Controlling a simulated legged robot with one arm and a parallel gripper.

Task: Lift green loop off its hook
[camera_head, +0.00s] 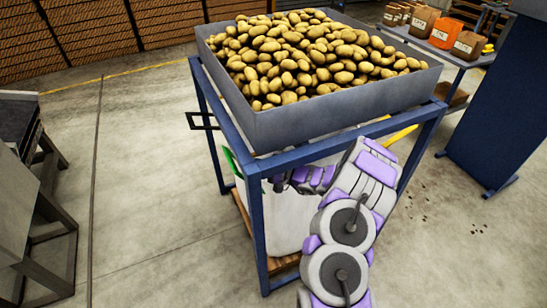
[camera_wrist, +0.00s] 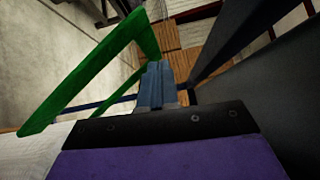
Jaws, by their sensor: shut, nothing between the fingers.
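A green loop (camera_head: 233,163) shows at the upper left of a white bag (camera_head: 288,220) under the potato hopper, partly hidden by a blue leg. In the wrist view the green loop (camera_wrist: 85,78) stands as an angled strap, rising from the white bag (camera_wrist: 35,150) to a corner near the top. My gripper (camera_head: 279,182) is above the bag, right of the loop. In the wrist view its blue-grey fingers (camera_wrist: 155,84) are shut and empty, just below the loop's right end. I cannot tell whether they touch it. The hook cannot be made out clearly.
The grey hopper (camera_head: 345,112) full of potatoes rests on a blue frame (camera_head: 256,225) around the bag; its legs and top bars are close to my arm. A dark bracket (camera_head: 201,121) juts out left.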

